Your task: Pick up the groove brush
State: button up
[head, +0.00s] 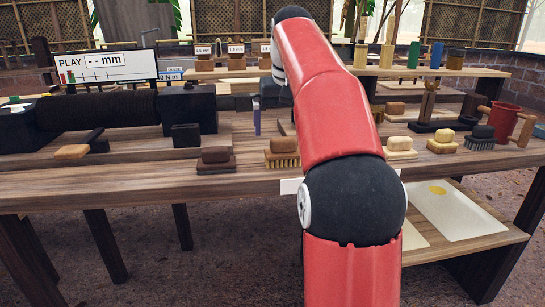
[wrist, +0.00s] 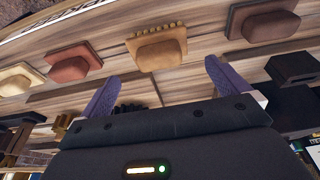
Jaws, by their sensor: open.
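Several bristled brushes are in view, and I cannot tell which is the groove brush. One with a tan block and yellowish bristles (head: 283,152) stands near the table's front edge; it also shows in the wrist view (wrist: 157,47), beyond the fingertips. Another yellow-bristled brush (head: 441,143) and a black-bristled brush (head: 481,138) stand to the right. My gripper (wrist: 158,75) is open and empty, with purple fingers spread above the table. A dark bristled thing (wrist: 130,107) shows between the fingers, partly hidden by the gripper body. My arm hides part of the table in the head view.
A dark brown block (head: 216,160) stands left of the tan brush, a pale block (head: 400,148) right of my arm. The black roller machine (head: 95,110) fills the left of the table (head: 130,185). A red cup (head: 505,120) stands far right.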

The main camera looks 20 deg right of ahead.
aim_at(284, 138)
jog(key=b+x, duration=0.1)
jog(key=x, duration=0.5)
jog(key=shift+f+b, duration=0.25)
jog(key=shift+b, duration=0.1)
jog(key=shift+c, duration=0.3)
jog(key=shift+s, duration=0.1)
jog(key=c, duration=1)
jog(key=shift+r, duration=0.15)
